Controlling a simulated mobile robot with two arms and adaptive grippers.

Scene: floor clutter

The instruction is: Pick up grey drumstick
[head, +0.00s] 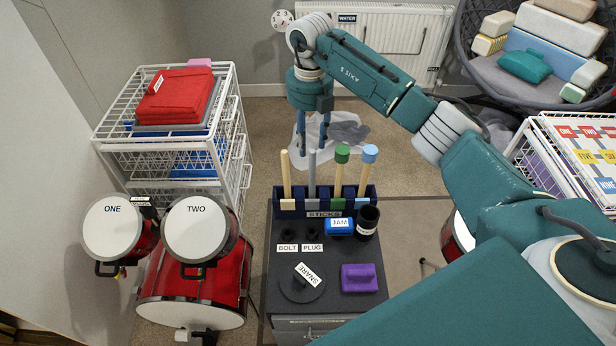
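The grey drumstick (311,174) stands upright in the dark blue rack marked STICKS (325,208), second from the left. A plain wooden stick (286,174) stands to its left, and a green-tipped stick (340,168) and a blue-tipped stick (366,170) to its right. My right gripper (313,146) points down with its two blue fingers spread apart. In the picture its fingertips lie around and just above the grey stick's top. I cannot tell how far behind or above the stick they are. My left gripper is out of view.
Red drums (198,230) and a white wire cart (112,166) stand left.

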